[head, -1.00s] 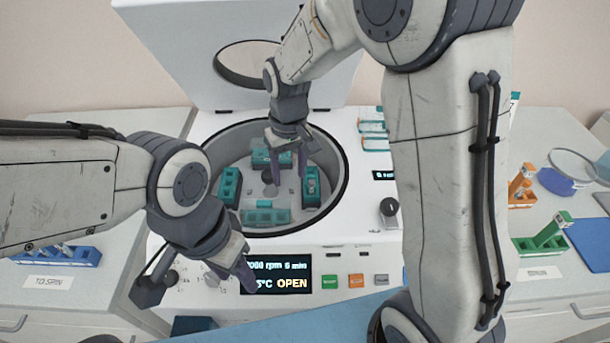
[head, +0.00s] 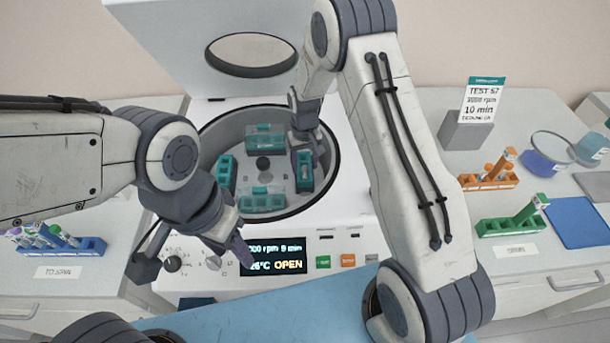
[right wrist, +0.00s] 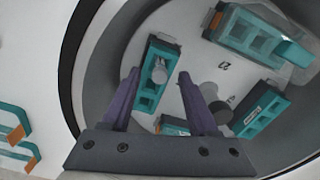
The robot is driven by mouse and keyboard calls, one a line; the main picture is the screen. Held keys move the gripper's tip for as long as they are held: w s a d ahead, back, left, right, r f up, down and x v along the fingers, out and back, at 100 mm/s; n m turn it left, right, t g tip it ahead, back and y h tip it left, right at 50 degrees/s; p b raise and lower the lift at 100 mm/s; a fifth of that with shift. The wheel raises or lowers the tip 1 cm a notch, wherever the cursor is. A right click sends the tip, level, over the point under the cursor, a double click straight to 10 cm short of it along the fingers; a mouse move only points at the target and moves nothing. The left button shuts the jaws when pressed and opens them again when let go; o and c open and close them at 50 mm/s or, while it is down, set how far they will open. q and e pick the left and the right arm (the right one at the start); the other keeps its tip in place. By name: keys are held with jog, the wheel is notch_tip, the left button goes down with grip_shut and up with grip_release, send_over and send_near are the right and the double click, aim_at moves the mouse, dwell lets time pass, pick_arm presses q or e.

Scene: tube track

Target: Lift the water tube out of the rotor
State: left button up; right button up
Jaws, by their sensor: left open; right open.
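The centrifuge is open, and its rotor hub (head: 264,163) shows in the bowl with several teal buckets around it. My right gripper (right wrist: 159,78) is open above one teal bucket (right wrist: 148,103), which is the right-hand bucket (head: 304,178) in the head view. A pale round tube top (right wrist: 159,72) stands in that bucket and appears between the fingertips. I cannot tell how far below them it is, or read whether it is the water tube. My right gripper (head: 318,150) partly hides the bowl's right side. My left gripper (head: 238,238) is open and empty before the front panel.
The raised lid (head: 160,50) stands behind the bowl rim (head: 337,170). A blue rack (head: 88,246) with several tubes is at left. Orange (head: 490,181) and green (head: 510,226) racks are on the right bench. A blue mat (head: 580,222) lies beside them.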

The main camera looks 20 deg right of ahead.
jog(key=shift+f, duration=1.2)
grip_shut()
notch_tip(320, 180, up, 10)
jog(key=shift+r+b, duration=0.1)
jog(key=shift+b, duration=1)
notch_tip(320, 180, up, 5)
jog(key=p, duration=0.4)
jog(key=shift+f, duration=0.2)
